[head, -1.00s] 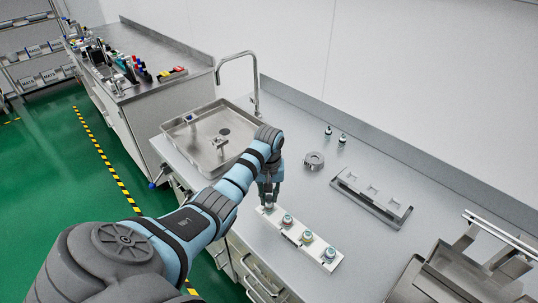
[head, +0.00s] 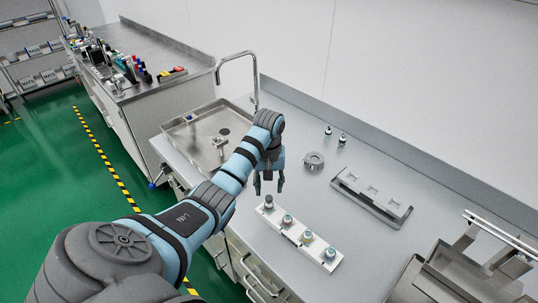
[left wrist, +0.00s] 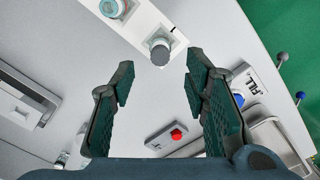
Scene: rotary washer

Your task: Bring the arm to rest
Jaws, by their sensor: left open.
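My left arm comes in from the left of the head view, and its gripper (head: 269,188) is open and empty above the grey counter. In the left wrist view the two fingers of this gripper (left wrist: 158,85) stand wide apart with nothing between them. A white holder (head: 292,233) lies on the counter just below the gripper in the head view. It carries a dark grey-topped piece (head: 268,202) at its far left end and several pieces with coloured tops along it. The grey-topped piece also shows beyond the fingertips in the left wrist view (left wrist: 160,52), apart from them. My right gripper is not in view.
A sink (head: 196,145) with a tall tap (head: 238,58) is at the left of the counter. A round metal part (head: 313,160), two small bottles (head: 335,135) and a grey slotted rack (head: 371,199) stand behind the holder. A metal machine (head: 455,275) is at the right.

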